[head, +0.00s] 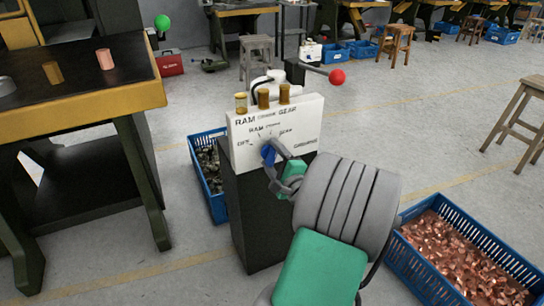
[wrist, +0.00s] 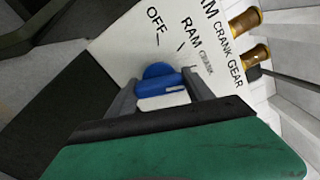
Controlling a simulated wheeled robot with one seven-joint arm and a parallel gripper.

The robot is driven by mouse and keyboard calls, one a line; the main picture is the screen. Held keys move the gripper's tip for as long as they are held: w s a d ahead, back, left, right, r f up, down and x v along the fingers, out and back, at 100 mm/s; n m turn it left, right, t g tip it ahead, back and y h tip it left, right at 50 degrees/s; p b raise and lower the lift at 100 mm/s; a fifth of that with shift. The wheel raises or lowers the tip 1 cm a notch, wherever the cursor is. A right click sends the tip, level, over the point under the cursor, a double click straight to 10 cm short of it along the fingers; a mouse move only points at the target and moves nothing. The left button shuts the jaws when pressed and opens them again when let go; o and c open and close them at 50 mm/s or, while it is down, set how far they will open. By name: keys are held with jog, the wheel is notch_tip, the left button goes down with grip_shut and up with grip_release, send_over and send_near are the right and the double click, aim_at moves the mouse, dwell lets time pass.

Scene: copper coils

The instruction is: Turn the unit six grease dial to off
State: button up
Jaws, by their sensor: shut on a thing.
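The white panel (head: 305,123) has a blue dial (head: 267,153) low on its front, with printed labels around it. In the wrist view, the blue dial (wrist: 155,72) sits between the two grey fingers of my gripper (wrist: 160,82). The gripper is shut on the dial. A white mark on the dial points right in the wrist view, away from the OFF label (wrist: 155,20) and past the RAM label (wrist: 190,31). The label on the far right is hidden by the finger. In the head view my gripper (head: 271,156) partly covers the dial.
The panel stands on a dark pedestal (head: 256,220), with several brass oil cups (head: 263,97) on top and a red-knobbed lever (head: 337,76) behind. A blue crate of copper pieces (head: 400,258) is at the right, another crate (head: 215,203) at the left. A workbench (head: 145,95) stands further left.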

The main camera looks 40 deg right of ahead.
jog(key=shift+f+n, duration=0.1)
jog(key=shift+n, duration=0.2)
jog(key=n+b, duration=0.2)
jog(key=n, duration=0.1)
jog(key=shift+n+b, duration=0.3)
jog(key=shift+b, duration=0.05)
jog(key=n+b, duration=0.3)
jog(key=n, duration=0.1)
jog(key=shift+f+n, duration=0.1)
jog(key=shift+n, duration=0.2)
jog(key=n+b, duration=0.4)
jog(key=shift+n+b, duration=1.35)
jog(key=shift+n, duration=0.05)
jog(key=shift+r, duration=0.2)
jog(key=o, duration=1.4)
jog(key=shift+c, duration=0.2)
